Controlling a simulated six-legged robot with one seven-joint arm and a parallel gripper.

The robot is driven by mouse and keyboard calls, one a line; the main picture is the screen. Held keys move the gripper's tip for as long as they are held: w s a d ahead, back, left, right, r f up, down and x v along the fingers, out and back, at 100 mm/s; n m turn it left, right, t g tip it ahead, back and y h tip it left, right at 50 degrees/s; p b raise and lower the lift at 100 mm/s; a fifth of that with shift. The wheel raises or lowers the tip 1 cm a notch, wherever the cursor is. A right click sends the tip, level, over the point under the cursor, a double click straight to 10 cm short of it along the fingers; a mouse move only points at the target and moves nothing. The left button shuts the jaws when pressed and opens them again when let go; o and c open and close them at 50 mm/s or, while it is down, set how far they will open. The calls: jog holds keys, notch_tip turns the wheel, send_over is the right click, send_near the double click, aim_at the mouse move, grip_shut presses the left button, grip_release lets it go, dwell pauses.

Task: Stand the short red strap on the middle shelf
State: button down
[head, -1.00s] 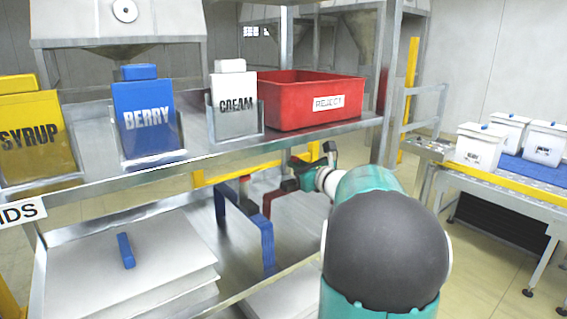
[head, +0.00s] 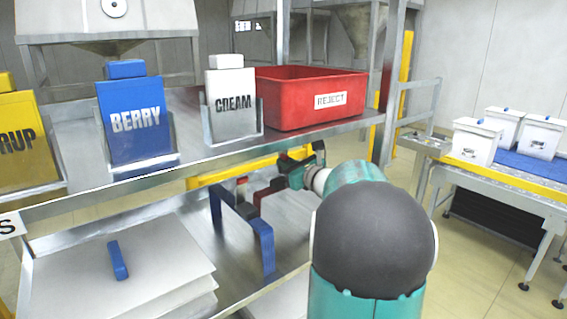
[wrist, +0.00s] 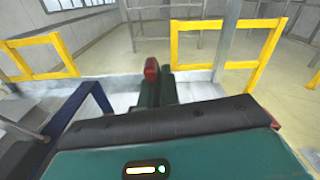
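The short red strap (head: 269,190) shows as a dark red piece at my gripper's fingertips, above the lower visible shelf, behind the blue strap. In the wrist view, a red end (wrist: 151,69) stands at the fingertips, its lower part hidden by a finger. My gripper (head: 285,182) reaches in from the right under the top shelf and appears shut on the red strap; the fingers (wrist: 158,92) are close together. The shelf with the blue strap and sheets (head: 185,215) is likely the middle one. I cannot tell whether the red strap touches it.
The tall blue strap (head: 264,240) stands like an arch just in front of my gripper. White sheets (head: 75,265) with a small blue block (head: 117,260) lie at left. The top shelf (head: 190,163) overhead holds pouches and a red reject bin (head: 295,98). Yellow rails (wrist: 200,45) lie beyond.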

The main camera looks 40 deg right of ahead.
jog(key=shift+s+a+r, duration=0.1)
jog(key=shift+s+r, duration=0.15)
jog(key=shift+s, duration=0.55)
jog(key=c, duration=1.9)
grip_release()
jog(key=shift+w+f, duration=0.25)
jog(key=shift+w, duration=0.2)
jog(key=shift+c, duration=0.2)
jog(key=o, duration=0.3)
jog(key=shift+s+r, duration=0.1)
jog(key=shift+s, duration=0.1)
jog(key=shift+s+r, duration=0.1)
jog(key=shift+s, duration=0.2)
jog(key=shift+w, duration=0.35)
jog(key=s, duration=0.8)
jog(key=s+a, duration=0.1)
jog(key=s, duration=0.3)
jog(key=shift+a, duration=0.1)
jog(key=shift+s, duration=0.15)
